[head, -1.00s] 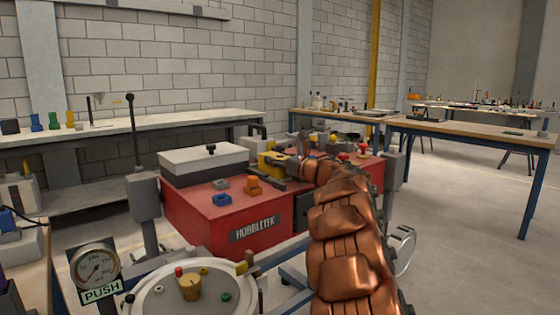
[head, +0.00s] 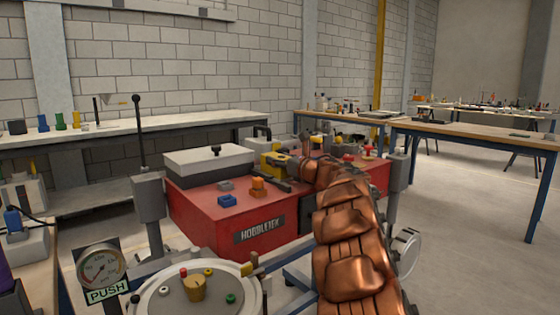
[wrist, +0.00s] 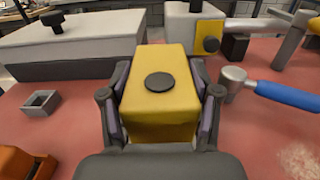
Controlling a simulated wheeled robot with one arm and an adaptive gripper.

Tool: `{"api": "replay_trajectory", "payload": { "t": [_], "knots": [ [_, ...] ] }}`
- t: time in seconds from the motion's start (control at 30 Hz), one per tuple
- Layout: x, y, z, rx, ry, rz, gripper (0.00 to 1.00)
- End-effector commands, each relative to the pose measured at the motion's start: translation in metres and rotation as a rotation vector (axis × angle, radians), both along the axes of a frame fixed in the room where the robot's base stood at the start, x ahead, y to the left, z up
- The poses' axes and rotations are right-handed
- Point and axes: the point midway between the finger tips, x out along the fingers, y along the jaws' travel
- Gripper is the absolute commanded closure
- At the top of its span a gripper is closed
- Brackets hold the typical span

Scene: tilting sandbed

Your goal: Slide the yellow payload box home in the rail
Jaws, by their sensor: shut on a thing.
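The yellow payload box (wrist: 160,104) fills the middle of the wrist view, with a round black knob on its top. My gripper (wrist: 160,88) is shut on it, with one finger along each side. In the head view the yellow box (head: 282,160) shows partly, just left of my gripper (head: 300,167), at the back of the red bed (head: 205,215). Beyond the box, a pale block with a yellow face and black knob (wrist: 209,38) stands in the wrist view. I cannot make out the rail or whether the box touches it.
A grey lidded box (wrist: 75,44) stands left of the payload. A blue-handled tool (wrist: 285,95) lies to the right. A hollow grey block (wrist: 40,102) and an orange block (wrist: 22,162) lie at the left. A round table with a gauge (head: 101,266) stands in front.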

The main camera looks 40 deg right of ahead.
Motion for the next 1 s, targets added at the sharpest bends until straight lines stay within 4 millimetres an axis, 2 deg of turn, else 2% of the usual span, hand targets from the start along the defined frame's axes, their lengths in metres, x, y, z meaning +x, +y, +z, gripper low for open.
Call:
{"api": "replay_trajectory", "payload": {
  "t": [0.5,0.53,0.8,1.0],
  "knots": [
    [0.015,0.001,0.001,-0.001,-0.002,0.003,0.95],
    [0.015,0.0,0.001,-0.001,-0.002,0.002,0.37],
    [0.015,0.0,0.001,-0.001,-0.001,0.001,0.09],
    [0.015,0.0,0.0,0.0,0.0,0.001,0.09]
  ]
}}
